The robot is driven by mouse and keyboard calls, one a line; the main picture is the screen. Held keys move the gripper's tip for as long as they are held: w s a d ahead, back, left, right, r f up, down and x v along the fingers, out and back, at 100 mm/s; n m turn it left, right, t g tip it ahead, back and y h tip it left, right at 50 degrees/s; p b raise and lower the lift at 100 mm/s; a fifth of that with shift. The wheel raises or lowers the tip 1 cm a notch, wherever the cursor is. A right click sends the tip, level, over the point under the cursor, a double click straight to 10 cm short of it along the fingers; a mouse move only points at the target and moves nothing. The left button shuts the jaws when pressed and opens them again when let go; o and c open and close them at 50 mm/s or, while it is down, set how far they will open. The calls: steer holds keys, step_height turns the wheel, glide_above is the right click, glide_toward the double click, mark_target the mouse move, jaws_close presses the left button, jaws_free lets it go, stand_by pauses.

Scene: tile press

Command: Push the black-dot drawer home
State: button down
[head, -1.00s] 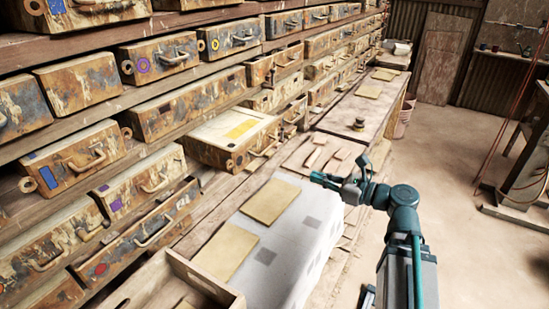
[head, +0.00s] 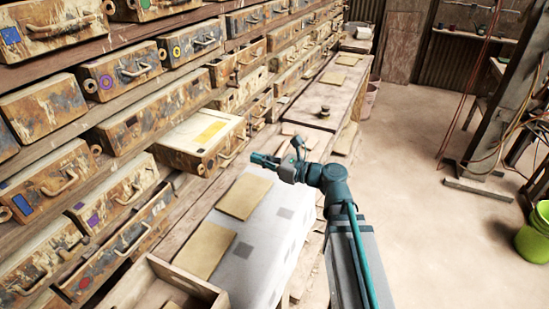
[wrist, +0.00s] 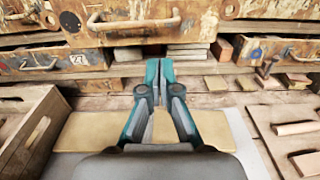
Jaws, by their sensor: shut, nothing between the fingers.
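The black-dot drawer (head: 205,140) sticks out from the rack in the head view, with a pale top and a yellow patch. In the wrist view its worn front (wrist: 190,15) spans the top, with a black round mark at its left and a curved handle (wrist: 135,23). My gripper (head: 254,159) is out in front of the drawer, to its right in the head view, with a gap between them. In the wrist view my fingertips (wrist: 160,62) are together and empty, below the drawer front in the picture.
A bench below holds a pale cloth (head: 255,240) with flat tan tiles (head: 244,196) and a wooden box (head: 160,285). Other drawers surround the black-dot drawer. A long bench (head: 318,95) runs behind. Open floor lies right, with a green bucket (head: 535,232).

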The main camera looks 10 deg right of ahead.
steer(key=shift+p+x, duration=0.85)
steer(key=shift+x, duration=1.95)
